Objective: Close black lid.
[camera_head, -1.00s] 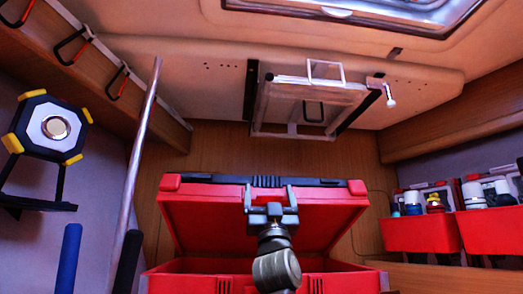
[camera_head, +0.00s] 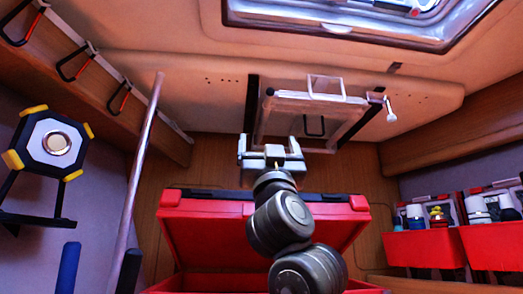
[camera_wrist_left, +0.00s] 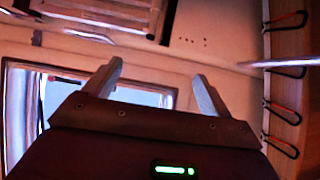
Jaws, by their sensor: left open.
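The red case (camera_head: 200,285) stands at the bottom middle of the head view, cut off by the frame edge. Its lid (camera_head: 195,228) is raised and open, with a red inner face and a black strip (camera_head: 232,194) along its upper edge. My left gripper (camera_head: 269,143) is open and empty, above that edge and apart from it in the picture. My left arm covers the middle of the lid and part of the case. In the left wrist view the gripper's two fingers (camera_wrist_left: 157,72) are spread with nothing between them. My right gripper is not in view.
A hinged frame (camera_head: 310,108) hangs from the ceiling behind my left gripper. A metal pole (camera_head: 140,170) and a black and yellow lamp (camera_head: 57,143) are at the left. Red bins (camera_head: 425,248) with bottles stand at the right. A roof window (camera_head: 350,15) is above.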

